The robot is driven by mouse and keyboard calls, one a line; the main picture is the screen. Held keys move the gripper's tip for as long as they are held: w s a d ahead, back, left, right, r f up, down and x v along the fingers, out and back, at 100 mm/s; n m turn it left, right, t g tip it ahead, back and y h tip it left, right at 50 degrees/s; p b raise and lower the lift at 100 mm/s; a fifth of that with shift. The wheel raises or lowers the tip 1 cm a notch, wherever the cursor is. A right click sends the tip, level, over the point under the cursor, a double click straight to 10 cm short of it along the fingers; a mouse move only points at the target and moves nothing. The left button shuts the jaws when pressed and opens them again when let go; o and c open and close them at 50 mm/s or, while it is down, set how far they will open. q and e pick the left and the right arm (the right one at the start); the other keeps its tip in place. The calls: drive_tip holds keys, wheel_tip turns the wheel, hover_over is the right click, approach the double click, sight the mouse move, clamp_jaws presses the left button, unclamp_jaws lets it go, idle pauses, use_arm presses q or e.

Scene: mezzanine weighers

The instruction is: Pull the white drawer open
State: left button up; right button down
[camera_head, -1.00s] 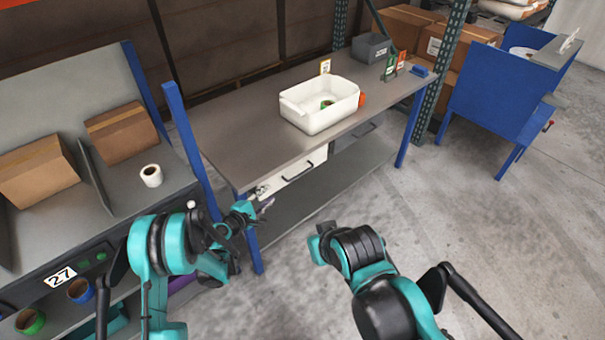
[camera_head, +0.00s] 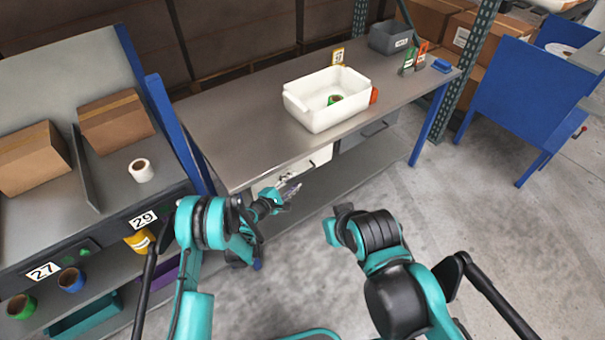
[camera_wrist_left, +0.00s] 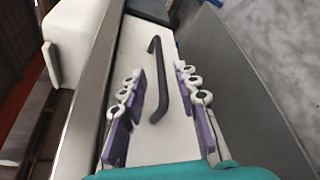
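The white drawer (camera_head: 318,157) sits under the front edge of the grey table, and its front looks flush with the table. Its dark bar handle (camera_wrist_left: 158,85) shows whole in the left wrist view, running lengthwise between my fingers. My left gripper (camera_head: 290,189) is just in front of the drawer front in the head view. In the left wrist view the left gripper (camera_wrist_left: 160,100) is open, with its purple-padded fingers apart on either side of the handle. No contact with the handle is visible. My right arm is folded at the lower right, and its fingers do not show.
A white bin (camera_head: 328,100) with a green roll inside stands on the table (camera_head: 235,115). A grey drawer (camera_head: 365,135) is to the right of the white one. A lower shelf (camera_head: 345,172) runs below. A blue table leg (camera_head: 428,125) stands right.

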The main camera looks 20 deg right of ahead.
sight(299, 176)
use_arm(q)
drive_tip(key=b+x, duration=0.1)
drive_tip(key=x, duration=0.3)
drive_tip(key=shift+w+d+f, duration=0.1)
drive_tip(key=shift+d+f, duration=0.05)
drive_tip(key=shift+f, duration=0.1)
drive_tip(key=shift+w+d+b, duration=0.3)
drive_tip(key=shift+w+d, duration=0.15)
drive_tip(key=shift+d, duration=0.05)
clamp_jaws()
